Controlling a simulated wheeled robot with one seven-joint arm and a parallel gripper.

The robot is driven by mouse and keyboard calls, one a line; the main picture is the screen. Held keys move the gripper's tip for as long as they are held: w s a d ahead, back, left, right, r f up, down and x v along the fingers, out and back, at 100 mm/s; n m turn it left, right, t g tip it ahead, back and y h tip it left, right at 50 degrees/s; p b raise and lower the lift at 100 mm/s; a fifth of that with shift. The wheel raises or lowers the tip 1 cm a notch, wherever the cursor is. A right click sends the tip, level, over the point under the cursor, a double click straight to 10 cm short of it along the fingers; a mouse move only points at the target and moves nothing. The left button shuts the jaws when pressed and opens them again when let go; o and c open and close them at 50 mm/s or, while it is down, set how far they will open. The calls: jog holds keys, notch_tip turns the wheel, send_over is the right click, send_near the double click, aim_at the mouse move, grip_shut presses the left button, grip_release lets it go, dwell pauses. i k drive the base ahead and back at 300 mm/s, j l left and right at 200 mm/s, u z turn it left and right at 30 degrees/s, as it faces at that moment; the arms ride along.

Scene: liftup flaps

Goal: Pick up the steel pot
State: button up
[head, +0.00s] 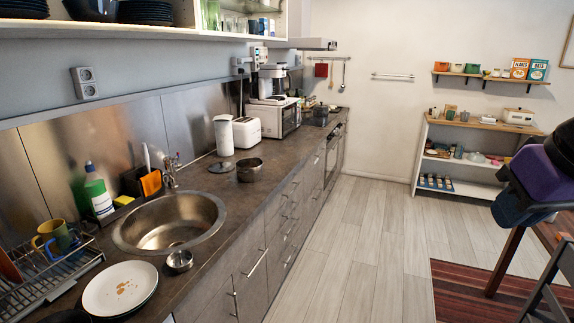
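A round, shiny dark-metal pot (249,171) stands on the dark counter, past the sink and near the counter's front edge; it looks like the steel pot. A smaller steel vessel (180,261) sits at the front rim of the sink; I cannot tell whether it is a pot or a bowl. Nothing is touching either one. My gripper is not in view.
The counter (221,206) also holds a white plate (120,288) with crumbs, a dish rack (45,275), a round sink (170,222), a paper roll (224,136) and a toaster (247,132). A shelf (190,35) overhangs it. The floor (335,245) alongside is clear; dark furniture stands right.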

aim_at(248, 170)
jog(key=i+l+z, duration=0.15)
jog(key=i+z, duration=0.15)
jog(key=i, duration=0.35)
jog(key=i+z, duration=0.25)
jog(key=i, duration=0.4)
jog(key=i+u, duration=0.75)
jog(key=u, duration=0.2)
jog(key=i+l+u, duration=0.25)
jog(key=u, duration=0.2)
jog(key=i+l+u, duration=0.25)
jog(key=i+u, duration=0.25)
jog(key=i+l+u, duration=0.3)
jog(key=u, duration=0.15)
jog(key=l, duration=0.1)
